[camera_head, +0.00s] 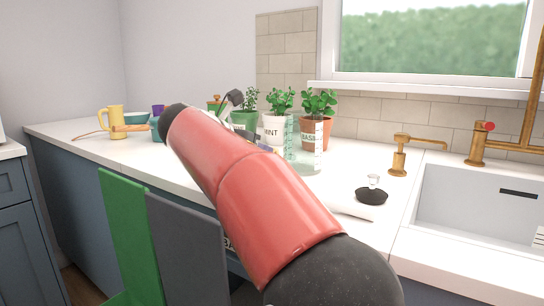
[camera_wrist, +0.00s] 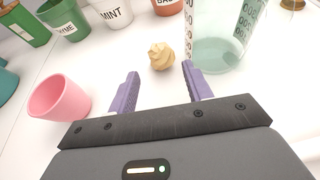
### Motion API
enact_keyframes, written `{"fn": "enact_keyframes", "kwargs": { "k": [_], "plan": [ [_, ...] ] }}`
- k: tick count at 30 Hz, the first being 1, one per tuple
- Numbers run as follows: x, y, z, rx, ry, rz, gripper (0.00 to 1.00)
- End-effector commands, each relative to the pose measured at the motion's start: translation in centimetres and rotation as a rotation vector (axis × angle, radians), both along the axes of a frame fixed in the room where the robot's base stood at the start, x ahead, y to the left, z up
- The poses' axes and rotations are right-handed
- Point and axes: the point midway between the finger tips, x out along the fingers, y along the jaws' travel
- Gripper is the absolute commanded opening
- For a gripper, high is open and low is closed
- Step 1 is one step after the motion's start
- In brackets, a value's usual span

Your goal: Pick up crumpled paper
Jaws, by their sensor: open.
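A small pale-yellow crumpled lump, which looks like the crumpled paper (camera_wrist: 161,56), lies on the white worktop in the wrist view. My gripper (camera_wrist: 160,71) has its two purple fingers apart, with nothing between them. The lump is just beyond the fingertips and roughly centred on the gap. I cannot tell the height of the fingers above the worktop. In the head view my red arm hides the lump and most of the gripper.
A clear measuring jug (camera_wrist: 217,42) stands close right of the lump. A pink cup (camera_wrist: 60,98) is left of the gripper. Pots labelled thyme (camera_wrist: 65,18), mint (camera_wrist: 114,12) and basil (camera_head: 315,131) stand behind. A sink (camera_head: 480,205) is at right.

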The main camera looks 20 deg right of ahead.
Motion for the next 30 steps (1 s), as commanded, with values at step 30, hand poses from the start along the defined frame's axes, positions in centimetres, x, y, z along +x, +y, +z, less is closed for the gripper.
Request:
{"fn": "enact_keyframes", "kwargs": {
  "k": [30],
  "plan": [
    [3.7, -5.0, -2.6, 0.0, 0.0, 0.001, 0.25]
  ]
}}
